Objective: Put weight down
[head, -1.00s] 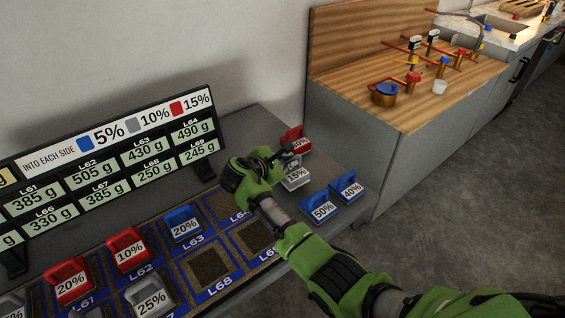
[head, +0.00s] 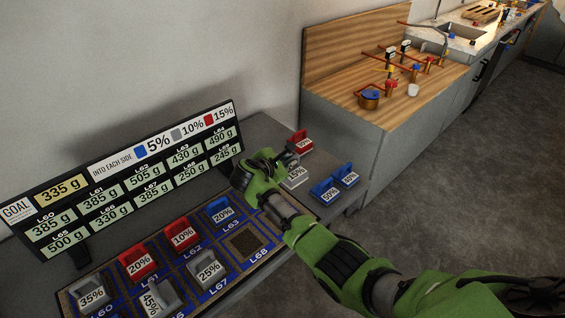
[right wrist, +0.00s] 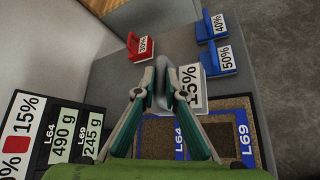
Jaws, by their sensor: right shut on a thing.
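My right gripper (head: 283,164) is shut on the handle of a grey weight marked 15% (head: 296,179). In the right wrist view the two fingers (right wrist: 162,82) close on the grey handle, and the white 15% label (right wrist: 191,86) faces right. The weight is at the grey counter's (head: 262,130) right part, beside the mat; whether its base touches the counter is unclear. A red weight (head: 302,143) stands behind it, and blue weights marked 50% (head: 325,193) and 40% (head: 346,176) stand to its right. My left gripper is not in view.
A mat (head: 205,300) with labelled squares holds several red, blue and grey weights; square L68 (head: 245,242) is empty. A sign board (head: 120,180) reading GOAL 335 g stands behind it. A wooden-topped bench (head: 380,105) with pipes is farther right.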

